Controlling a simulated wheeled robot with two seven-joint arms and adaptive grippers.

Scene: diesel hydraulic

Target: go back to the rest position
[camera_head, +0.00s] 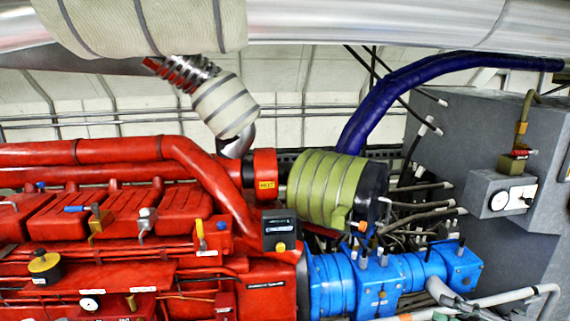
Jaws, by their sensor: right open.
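My right gripper is open. I cannot pick out its fingers for certain among the pale pipes and dark parts at the lower right, and I see no object held there. My left gripper is not in view. The task names no object. The red engine (130,215) fills the left and lower left. The blue housing (333,285) sits at the bottom centre, right of the engine.
A green wrapped cylinder (318,184) stands above the blue housing. A grey cabinet (470,125) with a gauge box (500,192) stands at the right. Wrapped exhaust pipes (225,105) and a dark blue hose (385,95) cross above. Pale pipes (515,297) run at the lower right.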

